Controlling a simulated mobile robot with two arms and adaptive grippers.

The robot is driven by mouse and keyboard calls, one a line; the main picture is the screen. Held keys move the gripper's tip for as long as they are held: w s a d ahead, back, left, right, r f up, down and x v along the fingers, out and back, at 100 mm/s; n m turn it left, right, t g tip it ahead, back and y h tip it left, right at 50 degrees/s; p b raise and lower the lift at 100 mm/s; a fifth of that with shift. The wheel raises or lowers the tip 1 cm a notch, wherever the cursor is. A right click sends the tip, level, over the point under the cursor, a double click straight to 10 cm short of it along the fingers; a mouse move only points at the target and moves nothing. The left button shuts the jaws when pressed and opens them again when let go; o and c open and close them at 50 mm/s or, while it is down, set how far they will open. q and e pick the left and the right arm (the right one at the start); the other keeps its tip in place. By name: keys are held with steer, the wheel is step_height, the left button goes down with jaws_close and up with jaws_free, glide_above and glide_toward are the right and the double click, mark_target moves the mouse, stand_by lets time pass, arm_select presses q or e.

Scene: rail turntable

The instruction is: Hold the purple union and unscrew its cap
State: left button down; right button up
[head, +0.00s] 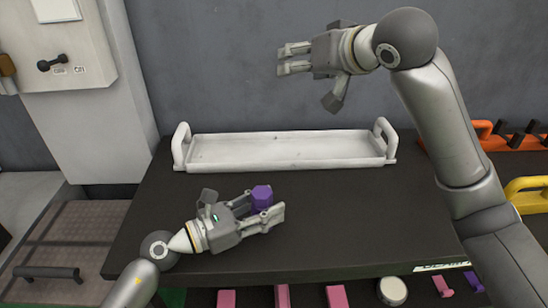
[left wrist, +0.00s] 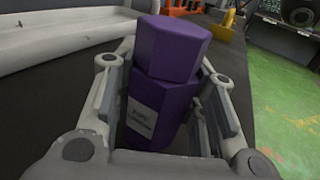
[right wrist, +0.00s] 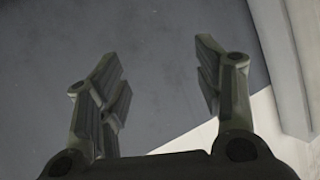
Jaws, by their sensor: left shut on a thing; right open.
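The purple union (head: 262,196) is a hexagonal piece over the dark table, between the fingers of my left gripper (head: 272,208). In the left wrist view the union's labelled body (left wrist: 155,118) sits between both fingers, and its hexagonal cap (left wrist: 172,48) is on top, above the fingertips. My left gripper is shut on the body. Whether the union touches the table is hidden. My right gripper (head: 284,58) is open and empty, raised high above the back of the table in front of the grey wall. The right wrist view shows its two fingers apart with nothing between them.
A white tray (head: 285,163) with two end handles lies empty at the back of the dark table (head: 340,225). Orange (head: 500,138) and yellow (head: 528,195) handled items are at the right. A white cabinet (head: 80,90) stands at the left.

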steer(key=s+a+f+n+g, duration=0.2)
steer(key=s+a+f+g, duration=0.3)
steer(key=s+a, duration=0.25)
steer(key=n+g+h, duration=0.1)
steer(key=g+h, duration=0.2)
steer(key=h, duration=0.1)
glide_toward(262, 192)
steer(key=x, duration=0.9)
steer(key=shift+f, duration=0.3)
steer(key=c, duration=1.1)
steer(key=o, duration=0.3)
steer(key=c, duration=0.3)
